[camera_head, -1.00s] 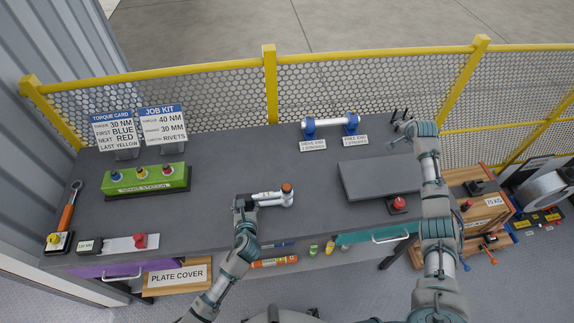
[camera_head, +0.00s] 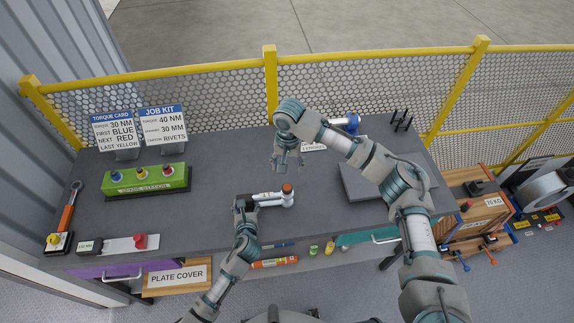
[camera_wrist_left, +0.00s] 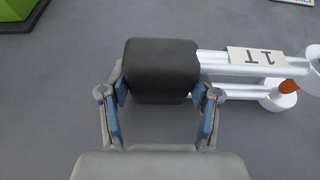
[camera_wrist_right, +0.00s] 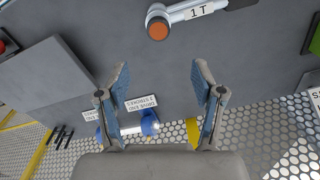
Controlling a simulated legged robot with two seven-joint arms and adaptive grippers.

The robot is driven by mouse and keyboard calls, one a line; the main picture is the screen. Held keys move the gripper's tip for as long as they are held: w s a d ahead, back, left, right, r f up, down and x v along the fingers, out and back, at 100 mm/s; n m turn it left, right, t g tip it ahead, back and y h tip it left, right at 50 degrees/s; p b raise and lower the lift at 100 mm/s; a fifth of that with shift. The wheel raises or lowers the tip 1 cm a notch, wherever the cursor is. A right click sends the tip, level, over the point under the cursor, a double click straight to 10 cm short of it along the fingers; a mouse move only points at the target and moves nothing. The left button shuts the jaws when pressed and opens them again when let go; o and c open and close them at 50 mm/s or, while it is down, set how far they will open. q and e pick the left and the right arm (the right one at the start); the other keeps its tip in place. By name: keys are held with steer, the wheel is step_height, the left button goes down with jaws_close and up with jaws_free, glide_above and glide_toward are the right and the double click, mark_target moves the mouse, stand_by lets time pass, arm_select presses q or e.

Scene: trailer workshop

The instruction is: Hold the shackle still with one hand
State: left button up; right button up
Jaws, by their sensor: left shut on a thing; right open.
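The shackle (camera_head: 272,197) lies on the grey bench, with white arms, a 1T label and an orange-ended pin (camera_head: 287,188) at its right end. In the left wrist view its black bow end (camera_wrist_left: 160,70) sits between the fingers, and the white arms (camera_wrist_left: 225,65) extend right. My left gripper (camera_head: 242,204) is shut on that black end. My right gripper (camera_head: 290,164) is open and empty above the bench, behind the shackle and apart from it. In the right wrist view, the fingers (camera_wrist_right: 164,85) are spread, with the shackle's pin end (camera_wrist_right: 158,27) at the top.
A grey plate (camera_head: 365,180) lies right of the shackle. A green station with coloured knobs (camera_head: 145,181) is at left. A blue-ended roller (camera_wrist_right: 128,129) stands at the back, partly hidden by my right arm in the head view. Yellow-framed mesh fencing (camera_head: 200,95) borders the bench.

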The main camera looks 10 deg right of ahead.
mark_target(287, 187)
steer(key=f, duration=1.2)
steer(key=shift+s, duration=0.25)
jaws_close()
